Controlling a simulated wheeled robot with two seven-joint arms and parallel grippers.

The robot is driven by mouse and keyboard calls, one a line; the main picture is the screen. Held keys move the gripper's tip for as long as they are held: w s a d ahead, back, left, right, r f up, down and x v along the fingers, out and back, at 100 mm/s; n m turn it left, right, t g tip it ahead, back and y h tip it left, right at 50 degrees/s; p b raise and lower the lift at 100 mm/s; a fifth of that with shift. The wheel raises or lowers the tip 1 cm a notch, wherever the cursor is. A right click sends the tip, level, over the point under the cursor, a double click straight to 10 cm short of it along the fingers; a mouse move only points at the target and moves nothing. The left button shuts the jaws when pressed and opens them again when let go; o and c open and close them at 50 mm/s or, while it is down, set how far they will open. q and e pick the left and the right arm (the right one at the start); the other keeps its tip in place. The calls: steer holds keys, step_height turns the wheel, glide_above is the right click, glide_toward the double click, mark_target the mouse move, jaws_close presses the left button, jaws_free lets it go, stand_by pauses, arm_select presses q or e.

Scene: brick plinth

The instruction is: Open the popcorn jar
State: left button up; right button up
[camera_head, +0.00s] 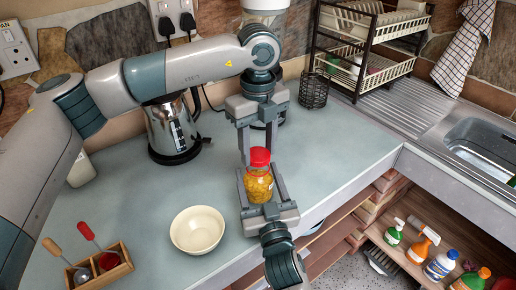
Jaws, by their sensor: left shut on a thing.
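The popcorn jar (258,187) is clear, filled with yellow kernels, and stands upright with a red lid (260,157) on it. My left gripper (258,154) reaches down from above, its two fingers closed on either side of the lid. My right gripper (260,184) comes in from the bottom of the picture, with its fingers along both sides of the jar body, seemingly shut on it. The jar's lower part is partly hidden by the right gripper. I cannot tell whether the jar's base touches the counter.
A cream bowl (197,229) is left of the jar on the counter (330,150). A wooden utensil box (98,270) is at front left, a kettle (172,130) behind. A dish rack (372,45) and sink (485,140) are at right. Spray bottles (423,243) stand on a lower shelf.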

mark_target(258, 154)
arm_select(q)
steer(key=shift+r, duration=2)
arm_select(e)
steer(key=o, duration=2.2)
steer(key=shift+c, duration=0.2)
steer(key=shift+s, duration=0.1)
arm_select(q)
steer(key=shift+f, duration=0.2)
arm_select(e)
steer(key=shift+s+d+f, duration=0.15)
steer(key=shift+s, duration=0.3)
arm_select(q)
step_height(258, 154, down, 2)
steer(key=b, duration=0.2)
steer(key=shift+f+b, duration=0.2)
steer(key=shift+b, duration=0.15)
arm_select(e)
steer(key=v, duration=1.1)
